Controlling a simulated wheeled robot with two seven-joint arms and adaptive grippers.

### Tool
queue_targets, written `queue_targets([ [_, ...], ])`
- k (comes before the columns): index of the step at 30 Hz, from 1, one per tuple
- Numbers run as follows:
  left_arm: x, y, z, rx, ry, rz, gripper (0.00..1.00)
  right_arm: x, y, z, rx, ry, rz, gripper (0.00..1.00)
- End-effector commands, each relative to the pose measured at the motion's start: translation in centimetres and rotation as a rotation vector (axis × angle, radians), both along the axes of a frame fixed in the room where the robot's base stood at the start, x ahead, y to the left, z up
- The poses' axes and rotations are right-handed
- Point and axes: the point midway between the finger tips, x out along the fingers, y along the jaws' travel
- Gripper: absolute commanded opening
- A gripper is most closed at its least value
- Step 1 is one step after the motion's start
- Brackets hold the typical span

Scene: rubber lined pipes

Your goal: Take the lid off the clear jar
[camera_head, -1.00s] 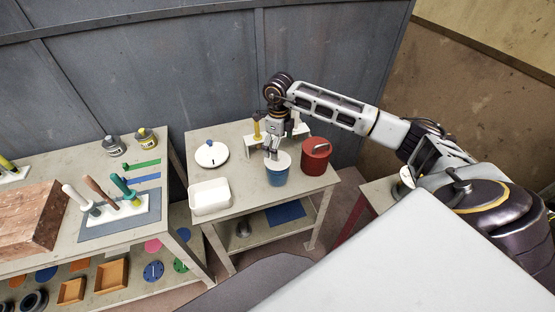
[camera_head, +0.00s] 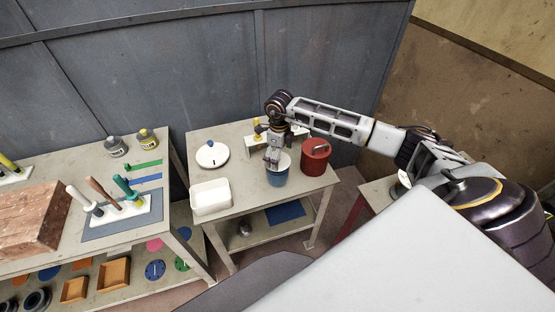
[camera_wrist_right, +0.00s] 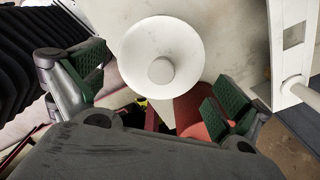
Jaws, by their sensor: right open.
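My right gripper (camera_head: 272,161) points down over a blue round container (camera_head: 277,178) with a white top (camera_head: 286,161), on the middle table. In the right wrist view my right gripper (camera_wrist_right: 150,95) has its green-padded fingers wide apart, with nothing held between them. A white round disc with a small raised centre (camera_wrist_right: 161,70) shows just beyond and between the fingers. I cannot tell how far the fingertips are from it. No plainly clear jar wall can be made out; the gripper hides part of the container's top. My left gripper is out of view.
A red lidded pot (camera_head: 316,160) stands close to the right. A white round lid with a blue knob (camera_head: 211,154) and a white open box (camera_head: 210,197) lie left. A white rack (camera_head: 257,142) stands behind. The left table (camera_head: 100,246) holds tools.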

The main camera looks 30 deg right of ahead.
Motion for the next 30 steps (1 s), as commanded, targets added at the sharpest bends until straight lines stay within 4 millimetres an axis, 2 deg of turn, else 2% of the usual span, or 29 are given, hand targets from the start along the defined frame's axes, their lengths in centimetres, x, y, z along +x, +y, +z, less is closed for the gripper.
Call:
queue_targets([
  [6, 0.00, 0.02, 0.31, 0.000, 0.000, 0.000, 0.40, -0.01, 0.04, -1.25, 0.000, 0.000, 0.000, 1.00],
  [19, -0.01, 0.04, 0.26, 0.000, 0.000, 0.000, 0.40, -0.02, 0.01, -1.30, -0.001, 0.001, 0.000, 1.00],
  [30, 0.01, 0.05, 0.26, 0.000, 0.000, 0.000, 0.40, -0.03, 0.01, -1.30, -0.001, 0.001, 0.000, 0.54],
])
